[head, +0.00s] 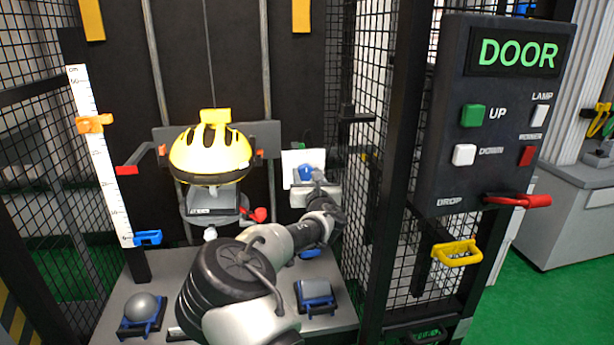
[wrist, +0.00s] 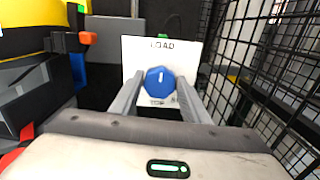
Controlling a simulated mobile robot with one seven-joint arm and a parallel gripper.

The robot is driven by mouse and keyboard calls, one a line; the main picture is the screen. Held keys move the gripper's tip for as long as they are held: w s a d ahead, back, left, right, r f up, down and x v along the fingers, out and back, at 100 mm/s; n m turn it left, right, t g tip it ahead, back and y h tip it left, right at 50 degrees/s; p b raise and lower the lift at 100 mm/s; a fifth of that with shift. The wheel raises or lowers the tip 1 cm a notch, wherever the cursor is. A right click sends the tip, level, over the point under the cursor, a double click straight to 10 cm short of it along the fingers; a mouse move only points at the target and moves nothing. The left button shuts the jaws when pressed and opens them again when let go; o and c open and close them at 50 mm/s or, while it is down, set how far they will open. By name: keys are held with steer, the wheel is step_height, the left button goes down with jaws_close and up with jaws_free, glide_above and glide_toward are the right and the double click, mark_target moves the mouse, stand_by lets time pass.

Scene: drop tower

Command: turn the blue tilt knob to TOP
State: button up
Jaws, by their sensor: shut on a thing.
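The blue tilt knob (wrist: 158,81) is faceted and sits on a white plate (wrist: 131,55) in the wrist view. A short white mark on the knob points roughly up, towards LOAD. My gripper (wrist: 160,90) has one finger on each side of the knob and is shut on it. In the head view the knob (head: 305,172) and plate (head: 290,160) are right of the yellow helmet, with my gripper (head: 318,180) in front, partly covering them.
The yellow helmet (head: 210,155) sits on a carrier left of the plate, with a red lever (head: 258,214) below it. Black mesh (wrist: 285,90) stands close on the right. A DOOR control panel (head: 500,120) is farther right.

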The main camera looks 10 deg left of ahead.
steer(key=m, duration=0.5)
steer(key=shift+d, duration=0.15)
steer(key=m, duration=0.9)
steer(key=shift+d+f, duration=0.1)
steer(key=shift+f, duration=0.1)
steer(key=m, duration=0.4)
steer(key=shift+f+m, duration=0.1)
steer(key=shift+m, duration=0.2)
steer(key=m, duration=0.4)
steer(key=shift+f, duration=0.1)
steer(key=m, duration=0.8)
steer(key=shift+f, duration=0.1)
steer(key=shift+a+m, duration=0.15)
steer(key=shift+m, duration=0.95)
steer(key=shift+a+m, duration=0.1)
steer(key=shift+m, duration=1)
